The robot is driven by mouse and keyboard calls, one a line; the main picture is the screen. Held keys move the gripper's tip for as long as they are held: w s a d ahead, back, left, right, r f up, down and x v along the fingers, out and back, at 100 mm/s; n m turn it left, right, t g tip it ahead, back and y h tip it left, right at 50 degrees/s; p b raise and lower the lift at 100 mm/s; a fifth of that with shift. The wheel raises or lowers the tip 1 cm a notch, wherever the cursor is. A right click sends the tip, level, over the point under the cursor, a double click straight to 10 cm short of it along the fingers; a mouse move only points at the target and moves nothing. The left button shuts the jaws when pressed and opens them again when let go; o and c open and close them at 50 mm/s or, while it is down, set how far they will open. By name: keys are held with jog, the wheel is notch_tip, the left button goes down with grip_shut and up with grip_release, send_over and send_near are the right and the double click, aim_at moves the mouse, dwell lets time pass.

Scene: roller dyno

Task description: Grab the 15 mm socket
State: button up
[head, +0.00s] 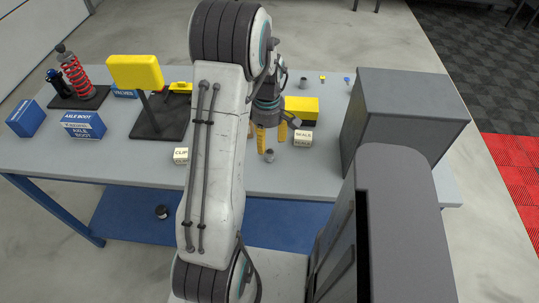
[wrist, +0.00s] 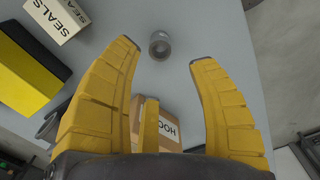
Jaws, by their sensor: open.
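A small grey hollow cylinder, apparently a socket (head: 269,155), stands on the grey table just in front of my gripper (head: 271,141). In the wrist view the same socket (wrist: 160,46) lies between and slightly beyond the yellow fingertips of my gripper (wrist: 164,53), apart from them. The fingers are spread and hold nothing. Another grey cylinder (head: 303,82) stands farther back on the table. No size marking is readable on either cylinder.
A SEALS box (head: 303,138) and a yellow-and-black box (head: 302,108) are right of my gripper. A large grey cabinet (head: 405,110) stands at the table's right. A CLIP box (head: 181,155) is at left. A brown carton (wrist: 170,128) shows behind the fingers.

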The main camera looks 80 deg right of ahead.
aim_at(270, 152)
jog(key=shift+s+a+f+p, duration=0.1)
jog(key=shift+s+f+p, duration=0.2)
jog(key=shift+f, duration=1.45)
jog(key=shift+s+a+f+p, duration=0.1)
jog(key=shift+f+p, duration=0.25)
jog(key=shift+f, duration=1.4)
grip_shut()
